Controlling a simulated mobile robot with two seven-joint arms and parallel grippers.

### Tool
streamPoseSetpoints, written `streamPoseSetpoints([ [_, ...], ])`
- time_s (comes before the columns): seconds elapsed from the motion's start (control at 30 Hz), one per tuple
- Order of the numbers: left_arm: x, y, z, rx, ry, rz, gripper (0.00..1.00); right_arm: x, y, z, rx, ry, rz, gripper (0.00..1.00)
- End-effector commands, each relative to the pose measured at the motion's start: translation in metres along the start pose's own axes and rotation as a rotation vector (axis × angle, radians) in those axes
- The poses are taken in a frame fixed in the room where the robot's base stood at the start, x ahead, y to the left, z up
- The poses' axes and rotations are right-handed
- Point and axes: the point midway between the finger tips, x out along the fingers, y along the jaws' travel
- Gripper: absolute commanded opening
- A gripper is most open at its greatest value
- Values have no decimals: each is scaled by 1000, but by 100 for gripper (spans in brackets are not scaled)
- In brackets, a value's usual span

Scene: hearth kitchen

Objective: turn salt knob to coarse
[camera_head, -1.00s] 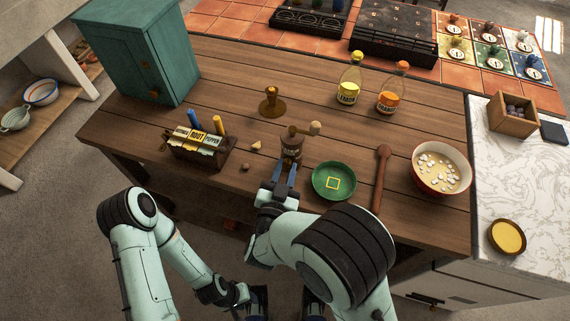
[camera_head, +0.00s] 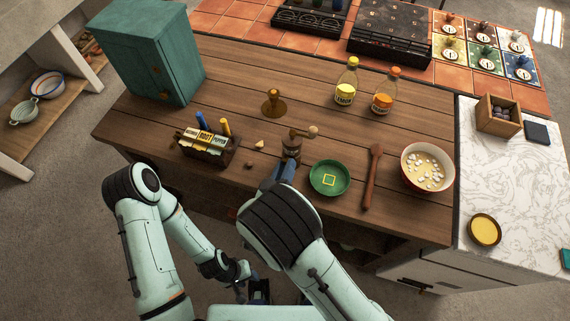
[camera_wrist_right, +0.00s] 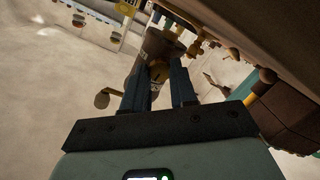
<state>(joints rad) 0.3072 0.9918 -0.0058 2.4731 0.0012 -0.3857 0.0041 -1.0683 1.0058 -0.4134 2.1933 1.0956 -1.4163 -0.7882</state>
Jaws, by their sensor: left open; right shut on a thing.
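A brown mill (camera_head: 291,150) with a crank and pale wooden handle (camera_head: 313,131) stands upright near the front edge of the wooden table. My right gripper (camera_head: 284,170) is shut on its lower part from the front; my own arm hides some of the contact. In the right wrist view, the blue-grey fingers (camera_wrist_right: 158,86) close around the mill's brown body (camera_wrist_right: 160,45), and a yellowish part shows between them. I cannot read the setting. My left gripper (camera_head: 243,286) is open and low in front of the table, away from the mill, small and partly dark.
A green dish (camera_head: 329,191) sits just right of the mill, then a wooden spoon (camera_head: 371,178) and a bowl (camera_head: 441,153). A labelled packet box (camera_head: 205,155) stands left, with small crumbs between. Two bottles and a brown stand (camera_head: 273,104) are behind.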

Motion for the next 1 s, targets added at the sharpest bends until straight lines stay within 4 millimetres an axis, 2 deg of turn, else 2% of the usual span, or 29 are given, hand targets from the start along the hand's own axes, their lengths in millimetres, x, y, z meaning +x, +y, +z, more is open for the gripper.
streamPoseSetpoints([
  [0.3, -11, 5, -3, 2, 6, 2, 43, 0, 0, 0, -114, -10, 6, 0],
  [0.83, -12, 6, -4, 2, 6, 2, 43, 0, -1, 1, -136, -12, 8, 0],
  [0.87, -12, 6, -4, 2, 6, 2, 43, 0, -1, 1, -136, -12, 8, 33],
  [0.9, -12, 6, -4, 2, 6, 2, 43, 0, -1, 1, -136, -12, 8, 46],
  [0.93, -12, 6, -4, 2, 6, 2, 43, 0, -1, 0, -135, -12, 8, 53],
  [1.0, -12, 6, -4, 2, 6, 2, 43, 0, -1, 0, -135, -12, 8, 53],
])
